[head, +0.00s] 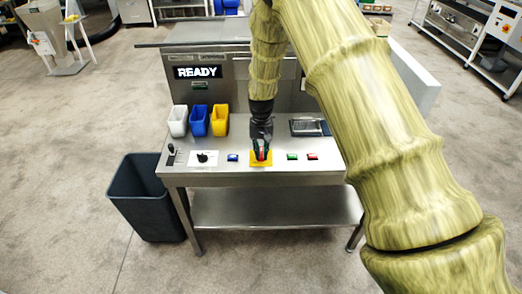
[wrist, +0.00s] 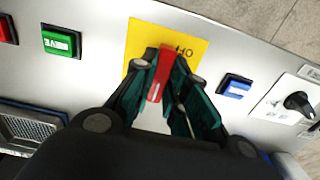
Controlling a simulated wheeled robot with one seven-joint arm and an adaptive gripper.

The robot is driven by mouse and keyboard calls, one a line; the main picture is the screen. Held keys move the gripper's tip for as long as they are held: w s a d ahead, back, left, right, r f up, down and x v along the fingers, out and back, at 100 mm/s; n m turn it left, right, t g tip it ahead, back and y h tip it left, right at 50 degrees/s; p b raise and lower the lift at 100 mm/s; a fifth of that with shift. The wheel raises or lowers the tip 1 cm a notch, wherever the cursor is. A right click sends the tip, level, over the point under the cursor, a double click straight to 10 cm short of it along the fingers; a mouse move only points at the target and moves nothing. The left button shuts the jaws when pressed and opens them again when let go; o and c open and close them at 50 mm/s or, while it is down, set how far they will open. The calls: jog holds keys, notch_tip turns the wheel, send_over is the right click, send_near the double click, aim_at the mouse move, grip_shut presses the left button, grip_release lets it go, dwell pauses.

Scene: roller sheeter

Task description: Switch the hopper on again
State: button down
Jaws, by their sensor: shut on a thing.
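A red switch handle stands on a yellow plate (head: 254,163) on the steel panel. My gripper (head: 262,155) reaches down over it in the head view. In the wrist view my gripper (wrist: 164,82) is shut on the red handle (wrist: 163,68), with a dark green-padded finger on either side. The yellow plate (wrist: 140,45) shows behind it, with part of a printed label; the rest is hidden by the fingers. A black sign reading READY (head: 198,72) is on the machine's upright panel.
Green (head: 292,157) and red (head: 312,156) buttons sit right of the switch. A blue button (head: 232,157) and a black knob (head: 203,157) sit left. White, blue and yellow bins (head: 198,121) stand behind. A dark waste bin (head: 146,199) is on the floor at left.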

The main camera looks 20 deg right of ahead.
aim_at(261, 151)
jog(key=shift+w+r, duration=0.1)
jog(key=c, duration=1.4)
grip_release()
notch_tip(261, 151, up, 12)
jog(key=shift+f, duration=0.1)
